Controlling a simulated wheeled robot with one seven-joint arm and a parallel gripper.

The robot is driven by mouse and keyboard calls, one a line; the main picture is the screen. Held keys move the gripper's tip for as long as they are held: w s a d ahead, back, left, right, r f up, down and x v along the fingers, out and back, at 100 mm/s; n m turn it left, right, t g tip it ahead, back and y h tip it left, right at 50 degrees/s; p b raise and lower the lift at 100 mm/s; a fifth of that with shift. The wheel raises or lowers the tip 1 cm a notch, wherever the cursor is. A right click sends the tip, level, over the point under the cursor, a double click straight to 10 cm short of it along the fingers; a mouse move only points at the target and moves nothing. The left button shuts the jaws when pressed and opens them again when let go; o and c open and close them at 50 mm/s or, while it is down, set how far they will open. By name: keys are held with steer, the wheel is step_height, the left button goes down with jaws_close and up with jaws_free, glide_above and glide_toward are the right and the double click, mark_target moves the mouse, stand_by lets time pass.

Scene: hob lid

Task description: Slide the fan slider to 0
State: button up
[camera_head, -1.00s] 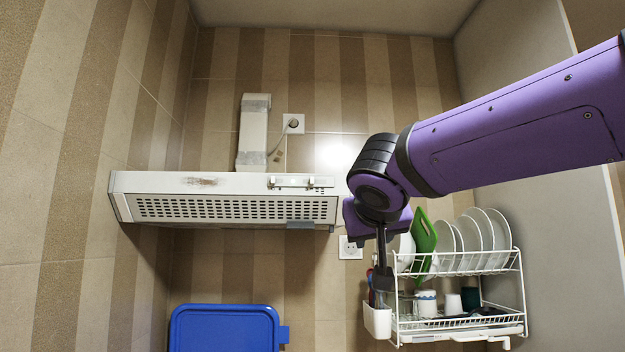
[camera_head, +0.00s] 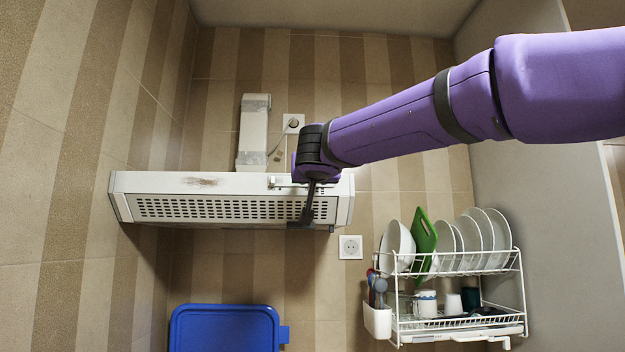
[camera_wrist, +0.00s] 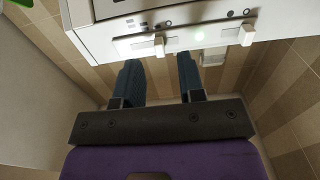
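Two white slider knobs sit on the front strip of the range hood (camera_head: 160,184). In the head view, the left knob (camera_head: 272,182) shows beside my arm, while the right one is hidden behind it. Both show in the wrist view, one near the middle (camera_wrist: 158,45) and one to the right (camera_wrist: 248,33). Labels are too small to read, so I cannot tell which is the fan slider. My gripper (camera_wrist: 159,64) is open and empty, its dark fingers apart. The middle knob lies just beyond the gap between the fingertips, with no clear contact.
A dish rack (camera_head: 455,272) with plates and a green board stands at the lower right. A blue panel (camera_head: 225,328) is below the hood. A wall socket (camera_head: 350,247) and a duct (camera_head: 253,133) are on the tiled wall. Space left of my arm is free.

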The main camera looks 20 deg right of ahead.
steer(key=shift+x, duration=1.45)
jaws_close()
steer(key=shift+w+a, duration=0.2)
steer(key=shift+a, duration=0.6)
jaws_free()
steer(key=shift+a, duration=0.1)
steer(key=shift+s, duration=0.15)
steer(key=v, duration=1)
steer(key=shift+s, duration=0.25)
